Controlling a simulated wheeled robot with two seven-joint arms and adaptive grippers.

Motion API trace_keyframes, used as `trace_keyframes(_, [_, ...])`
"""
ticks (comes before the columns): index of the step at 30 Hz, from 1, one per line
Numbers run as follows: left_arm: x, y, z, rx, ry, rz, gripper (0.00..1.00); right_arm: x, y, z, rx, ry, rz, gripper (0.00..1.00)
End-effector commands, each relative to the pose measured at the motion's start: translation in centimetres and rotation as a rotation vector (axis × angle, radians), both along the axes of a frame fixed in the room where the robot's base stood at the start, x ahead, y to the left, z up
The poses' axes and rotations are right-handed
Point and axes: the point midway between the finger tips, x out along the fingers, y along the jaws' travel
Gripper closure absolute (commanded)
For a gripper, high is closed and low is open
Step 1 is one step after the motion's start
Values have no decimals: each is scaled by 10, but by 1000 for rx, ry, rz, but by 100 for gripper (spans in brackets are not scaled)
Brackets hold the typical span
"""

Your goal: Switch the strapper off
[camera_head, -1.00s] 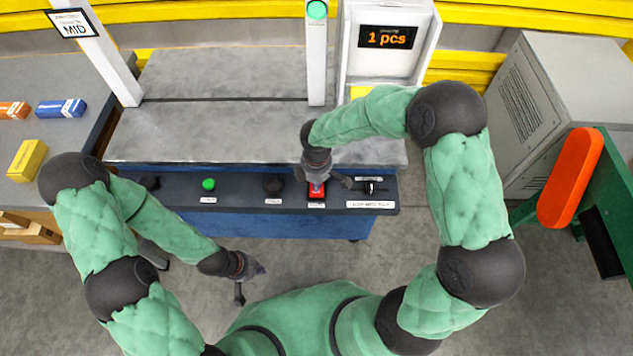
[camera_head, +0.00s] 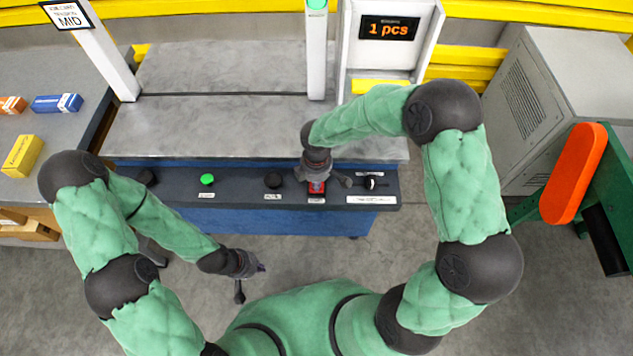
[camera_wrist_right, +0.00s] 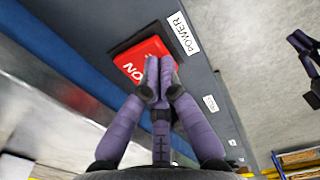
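The strapper's red power switch (camera_head: 317,195) is on the dark front panel (camera_head: 235,190), beneath my right gripper (camera_head: 317,184). In the right wrist view the red switch (camera_wrist_right: 140,58) shows part of the word ON, beside a POWER label (camera_wrist_right: 181,32). My right gripper's fingertips (camera_wrist_right: 159,72) are together, with nothing between them, at the edge of the switch face and cover part of it. Whether they press it cannot be told. My left gripper (camera_head: 255,278) hangs in front of the panel, away from the controls; its fingertips are unclear.
The panel also has a green button (camera_head: 207,180), a black knob (camera_head: 273,181) and a selector (camera_head: 371,183). Above are the grey table (camera_head: 220,85) and a display (camera_head: 389,28) reading 1 pcs. An orange-red guard (camera_head: 574,172) and grey cabinet (camera_head: 560,90) stand at right.

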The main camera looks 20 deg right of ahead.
Motion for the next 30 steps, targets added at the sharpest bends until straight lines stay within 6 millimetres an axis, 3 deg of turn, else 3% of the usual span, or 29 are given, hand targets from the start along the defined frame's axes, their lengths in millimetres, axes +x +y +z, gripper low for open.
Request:
trace_keyframes(15, [0, 0, -6, 0, 0, 0, 100, 0, 0, -9, 0, 0, 0, 100])
trace_keyframes(30, [0, 0, 26, 0, 0, 0, 100, 0, 0, 31, 0, 0, -1, 100])
